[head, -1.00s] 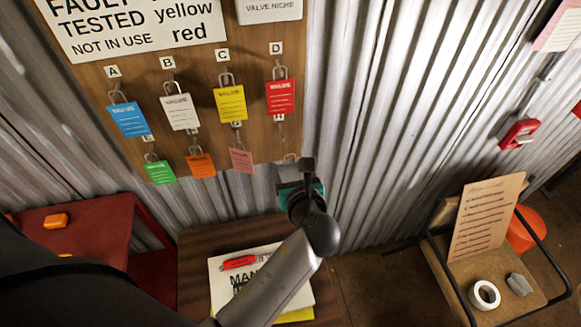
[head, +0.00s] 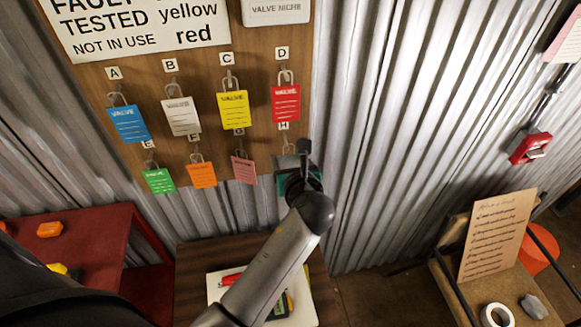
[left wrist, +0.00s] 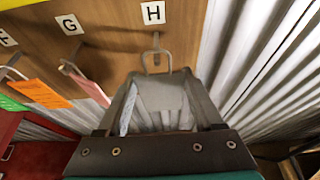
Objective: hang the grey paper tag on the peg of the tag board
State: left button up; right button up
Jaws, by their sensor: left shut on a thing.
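The wooden tag board (head: 203,95) hangs on the corrugated wall. It has lettered pegs, most of them carrying coloured tags. Peg H (left wrist: 156,42) is at the lower right of the board, under the H label. My left gripper (head: 296,172) is just in front of that corner, shut on the grey tag (left wrist: 160,85). In the left wrist view the tag's wire loop (left wrist: 157,62) stands up above the fingers and meets the peg in the picture. I cannot tell whether it is around the peg or only in front. My right gripper is out of view.
A pink tag (head: 243,169) hangs just left of my left gripper, with an orange tag (head: 202,175) beyond it. Below is a wooden table (head: 190,262) with papers. A red table (head: 95,235) is at left; a stand with a white tape roll (head: 497,316) is at right.

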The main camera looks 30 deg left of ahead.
pick_arm(q)
jog(key=shift+w+a+f+b, duration=0.15)
jog(key=shift+w+a+b, duration=0.2)
jog(key=shift+w+b, duration=0.15)
jog(key=shift+w+a, duration=0.1)
jog(key=shift+a, duration=0.05)
jog(key=shift+w+a+f+p, duration=0.1)
jog(key=shift+w+a+p, duration=0.15)
jog(key=shift+w+p, duration=0.1)
jog(key=shift+w+f+p, duration=0.1)
jog(key=shift+f+p, duration=0.05)
jog(key=shift+p, duration=0.15)
jog(key=shift+f, duration=0.1)
jog(key=o, duration=1.5)
jog(key=shift+c, duration=0.2)
jog(key=shift+a, duration=0.1)
